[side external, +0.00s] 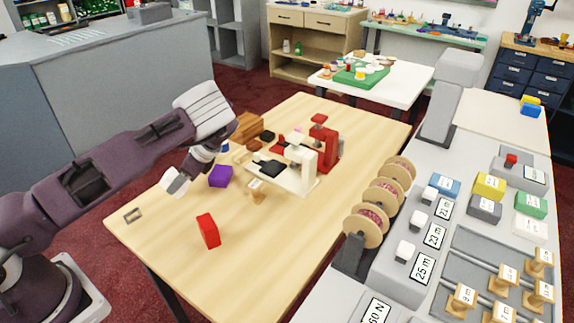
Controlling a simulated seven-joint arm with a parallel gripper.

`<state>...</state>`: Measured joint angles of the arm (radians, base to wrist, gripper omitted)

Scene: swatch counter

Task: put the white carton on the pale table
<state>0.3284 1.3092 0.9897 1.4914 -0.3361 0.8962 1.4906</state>
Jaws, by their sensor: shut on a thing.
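My gripper (189,172) is at the end of my arm, above the left part of the pale wooden table (290,250). It is shut on a small white, tilted block (174,181), which I take to be the white carton. The fingers are too small to make out clearly. Whether the carton touches the tabletop cannot be told.
A white sewing machine (300,168) and a red one (324,145) stand mid-table. The wooden table's front is mostly clear.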

